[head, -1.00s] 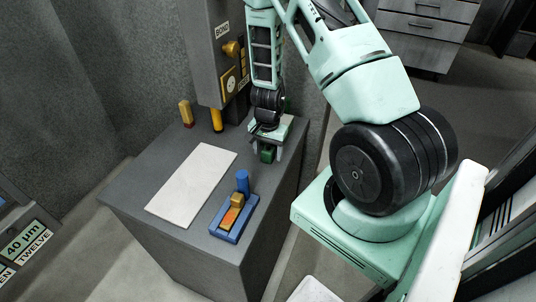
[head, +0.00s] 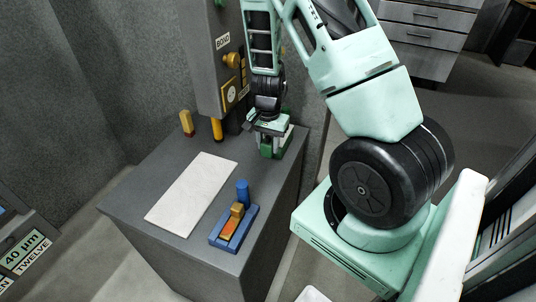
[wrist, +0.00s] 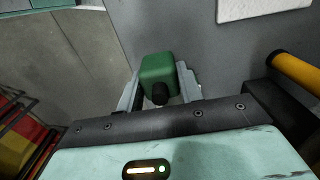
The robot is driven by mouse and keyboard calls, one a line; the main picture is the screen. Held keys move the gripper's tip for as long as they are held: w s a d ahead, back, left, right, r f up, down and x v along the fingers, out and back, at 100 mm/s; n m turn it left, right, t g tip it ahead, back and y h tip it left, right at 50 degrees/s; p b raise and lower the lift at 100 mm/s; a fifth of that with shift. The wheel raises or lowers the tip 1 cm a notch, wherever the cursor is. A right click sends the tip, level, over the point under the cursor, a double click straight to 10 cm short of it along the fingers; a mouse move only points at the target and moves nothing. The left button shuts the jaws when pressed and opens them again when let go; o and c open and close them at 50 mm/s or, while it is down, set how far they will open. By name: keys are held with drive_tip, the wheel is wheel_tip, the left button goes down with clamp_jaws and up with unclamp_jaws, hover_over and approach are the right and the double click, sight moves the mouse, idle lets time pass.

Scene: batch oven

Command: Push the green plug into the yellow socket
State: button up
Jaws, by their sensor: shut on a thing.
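The green plug (wrist: 158,70) is a rounded green block with a black round end facing the wrist camera. My gripper (wrist: 159,85) is shut on it, with one finger on each side. In the head view the plug (head: 266,149) shows small below my gripper (head: 269,143), over the right back part of the grey bench. A yellow square plate with a pale round face (head: 231,95), seemingly the yellow socket, is on the grey upright cabinet left of my gripper. The plug is apart from it. The socket is not clearly seen in the wrist view.
A white sheet (head: 192,193) lies on the grey bench (head: 150,172). A blue holder (head: 247,222) with orange and blue parts stands at the front. A yellow knob (head: 232,60) juts from the cabinet. A yellow post (head: 216,129) and a yellow-red block (head: 187,123) stand behind.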

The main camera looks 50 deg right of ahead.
sight(268, 141)
drive_tip(key=shift+r, duration=1.5)
drive_tip(key=w+a+f+n, duration=0.1)
drive_tip(key=a+f+n, duration=0.1)
drive_tip(key=a+n, duration=0.2)
drive_tip(key=w+a+f+n, duration=0.1)
drive_tip(key=a+f+n, duration=0.1)
drive_tip(key=a+n, duration=0.3)
drive_tip(key=w+a+f+n, duration=0.1)
drive_tip(key=a+f+n, duration=0.1)
drive_tip(key=a+n, duration=0.2)
drive_tip(key=shift+w+a+f, duration=0.15)
drive_tip(key=shift+a+f, duration=0.1)
drive_tip(key=shift+a, duration=0.5)
drive_tip(key=shift+a+f+n, duration=0.15)
drive_tip(key=shift+a+n, duration=0.25)
drive_tip(key=shift+n, duration=0.2)
